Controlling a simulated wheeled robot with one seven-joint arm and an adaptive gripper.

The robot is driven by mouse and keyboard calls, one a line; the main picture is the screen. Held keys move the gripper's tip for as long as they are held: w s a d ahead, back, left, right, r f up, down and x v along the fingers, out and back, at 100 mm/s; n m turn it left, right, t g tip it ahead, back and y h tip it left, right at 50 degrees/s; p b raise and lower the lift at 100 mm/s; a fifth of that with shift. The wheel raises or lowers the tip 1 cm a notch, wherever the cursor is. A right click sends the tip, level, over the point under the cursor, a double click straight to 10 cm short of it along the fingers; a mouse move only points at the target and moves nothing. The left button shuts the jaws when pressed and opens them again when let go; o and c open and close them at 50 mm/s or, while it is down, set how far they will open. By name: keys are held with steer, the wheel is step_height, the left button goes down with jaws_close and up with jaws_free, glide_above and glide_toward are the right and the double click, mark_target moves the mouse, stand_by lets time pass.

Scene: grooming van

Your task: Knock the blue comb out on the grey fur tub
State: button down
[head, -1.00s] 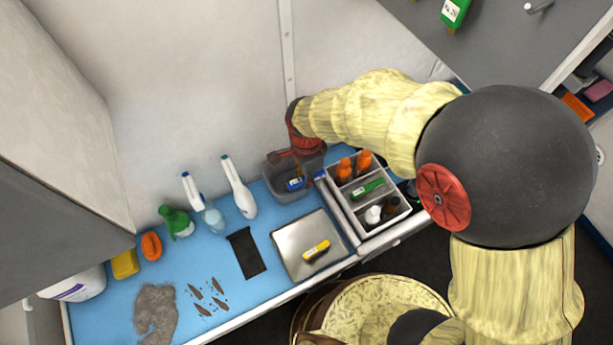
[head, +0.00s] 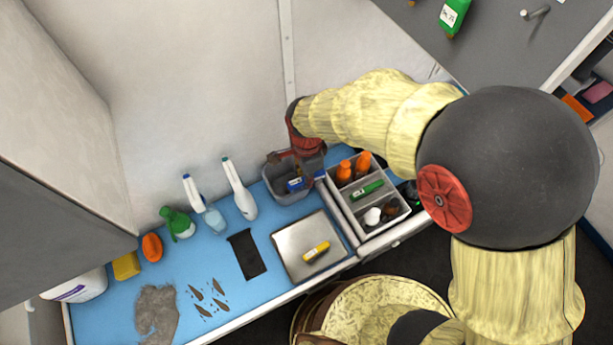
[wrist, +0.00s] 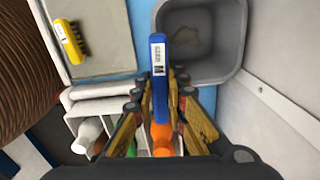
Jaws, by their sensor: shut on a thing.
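The grey fur tub (head: 290,196) stands at the back of the blue counter, against the wall. It also shows in the wrist view (wrist: 229,62), with a brownish patch on its floor. My gripper (wrist: 158,98) is shut on the blue comb (wrist: 159,79), which has a white label. In the wrist view the comb's outer end overlaps the near-left part of the tub; I cannot tell whether it touches the rim. In the head view my gripper (head: 300,165) is over the tub, and the blue comb (head: 296,184) shows just below it. The comb's teeth are hidden.
A grey divided caddy (head: 343,206) with orange bottles and a green-handled tool stands just right of the tub. A metal tray (head: 290,247) with a yellow brush (head: 316,252) lies in front. Spray bottles (head: 240,190) stand to the left. The wall (head: 230,90) is close behind.

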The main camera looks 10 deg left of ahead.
steer(key=shift+f, duration=0.85)
stand_by(0.9)
steer(key=shift+r, duration=0.15)
steer(key=shift+r+p, duration=2.05)
steer(key=shift+r, duration=0.85)
steer(key=shift+f, duration=0.1)
